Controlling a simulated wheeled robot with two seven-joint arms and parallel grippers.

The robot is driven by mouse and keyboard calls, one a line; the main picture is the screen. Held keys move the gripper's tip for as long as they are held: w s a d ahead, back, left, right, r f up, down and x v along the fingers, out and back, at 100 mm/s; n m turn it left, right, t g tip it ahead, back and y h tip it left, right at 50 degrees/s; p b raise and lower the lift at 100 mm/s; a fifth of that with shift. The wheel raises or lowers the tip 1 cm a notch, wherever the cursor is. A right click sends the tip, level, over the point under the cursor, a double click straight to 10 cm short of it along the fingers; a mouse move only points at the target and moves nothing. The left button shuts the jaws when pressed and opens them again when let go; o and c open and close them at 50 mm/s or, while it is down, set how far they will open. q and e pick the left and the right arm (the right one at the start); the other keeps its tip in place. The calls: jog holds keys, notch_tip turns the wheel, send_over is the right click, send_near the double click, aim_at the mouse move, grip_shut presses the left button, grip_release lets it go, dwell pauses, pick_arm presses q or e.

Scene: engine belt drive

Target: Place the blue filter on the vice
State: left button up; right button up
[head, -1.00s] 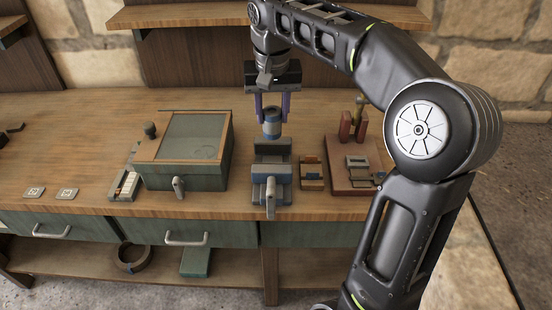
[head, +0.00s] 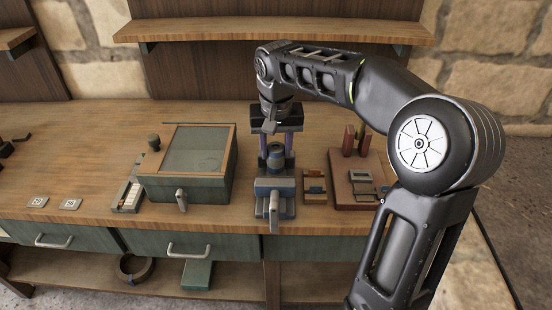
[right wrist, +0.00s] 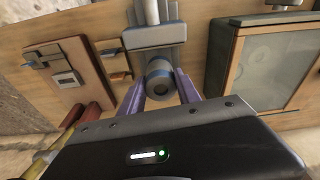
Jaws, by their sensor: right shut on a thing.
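The blue filter (head: 275,153) is a small blue and grey cylinder. It stands upright between the purple fingers of my right gripper (head: 276,155), which is shut on it. The right wrist view shows the filter (right wrist: 160,80) between the same fingers (right wrist: 161,92). The vice (head: 274,188) is a blue-grey block with a handle at the front of the bench. The filter is at the back part of the vice, close above it or touching it; I cannot tell which. In the right wrist view the vice (right wrist: 155,36) lies just beyond the filter. My left gripper is not in view.
A green box with a glass lid (head: 190,155) stands left of the vice. Right of it are a small brown block (head: 314,187) and a red-brown stand (head: 357,185) with upright posts. A shelf (head: 270,30) runs above the bench. The bench's left part is mostly clear.

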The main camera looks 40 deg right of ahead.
aim_at(276, 160)
jog(key=shift+f, duration=1.65)
jog(key=shift+f, duration=0.1)
jog(key=o, duration=1.1)
jog(key=shift+c, duration=0.2)
notch_tip(276, 160, up, 12)
jog(key=s+a, duration=0.1)
jog(key=shift+s, duration=0.3)
